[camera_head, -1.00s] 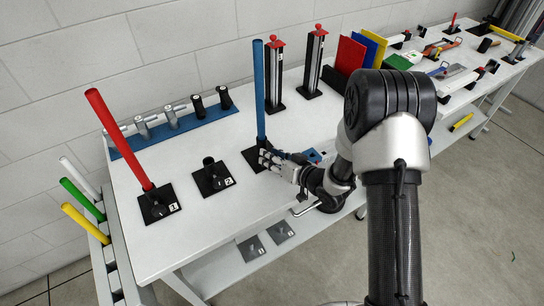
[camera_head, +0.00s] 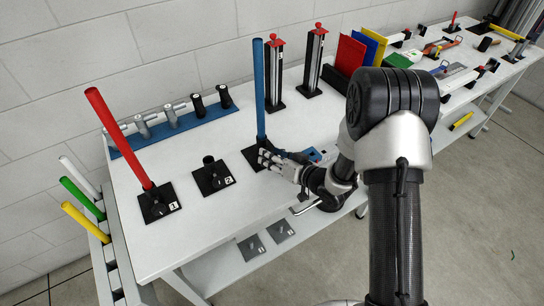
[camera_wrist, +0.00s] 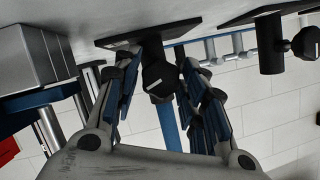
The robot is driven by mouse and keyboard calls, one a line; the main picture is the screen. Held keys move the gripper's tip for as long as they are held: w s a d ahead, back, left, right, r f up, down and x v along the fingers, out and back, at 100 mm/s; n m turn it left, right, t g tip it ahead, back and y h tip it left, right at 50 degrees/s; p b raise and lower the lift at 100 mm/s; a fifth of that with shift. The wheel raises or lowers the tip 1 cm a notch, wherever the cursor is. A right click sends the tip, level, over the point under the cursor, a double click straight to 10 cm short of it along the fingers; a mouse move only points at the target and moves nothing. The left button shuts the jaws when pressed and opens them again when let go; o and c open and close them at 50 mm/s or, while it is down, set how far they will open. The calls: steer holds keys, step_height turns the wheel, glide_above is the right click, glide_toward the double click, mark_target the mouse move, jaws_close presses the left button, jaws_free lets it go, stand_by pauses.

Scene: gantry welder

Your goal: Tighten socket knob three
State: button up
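In the head view the socket with the blue pole (camera_head: 259,90) is the third in the row, right of the sockets marked 1 and 2. Its black base plate (camera_head: 250,157) is partly hidden by my gripper (camera_head: 272,163), which is beside it at the pole's foot. In the wrist view the picture is upside down. The black socket knob three (camera_wrist: 158,77), with a white mark, sits between the two blue-padded fingers of my gripper (camera_wrist: 157,80). The fingers are spread around the knob, and I see no clear contact. The blue pole (camera_wrist: 169,125) runs down behind it.
Socket 1 (camera_head: 159,204) holds a leaning red pole (camera_head: 118,138). Socket 2 (camera_head: 212,177) is empty. A blue rack (camera_head: 176,125) with several cylinders lies by the wall. Two red-knobbed posts (camera_head: 312,62) stand behind the gripper. The white table is bare in front of sockets 1 and 2.

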steer(key=v, duration=1.1)
steer(key=shift+s+d+r, duration=0.15)
steer(key=shift+s+d, duration=0.05)
